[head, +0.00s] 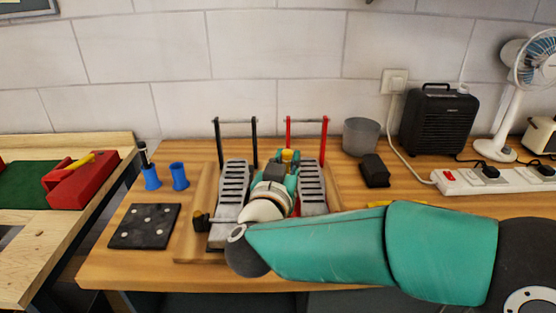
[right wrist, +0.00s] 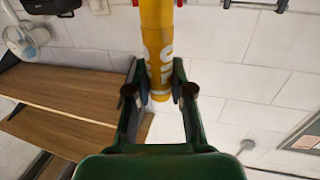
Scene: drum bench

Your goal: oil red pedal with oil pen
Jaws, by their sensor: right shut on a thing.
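The red pedal stands on the wooden bench; its red posts (head: 306,123) rise behind a grey slotted footboard (head: 312,188). A matching pedal with black posts (head: 235,124) is to its left. My right gripper (head: 286,168) is between the two footboards, seen mostly from behind. It is shut on the yellow oil pen, whose end (head: 287,155) shows just above the fingers. In the right wrist view the fingers (right wrist: 158,95) clasp the yellow pen (right wrist: 157,45) with white lettering. Whether the pen touches the red pedal is hidden. My left gripper is not in view.
A grey bin (head: 361,137), a small black block (head: 375,171), a black heater (head: 437,122) and a power strip (head: 480,181) are at the right. My right arm covers the front right.

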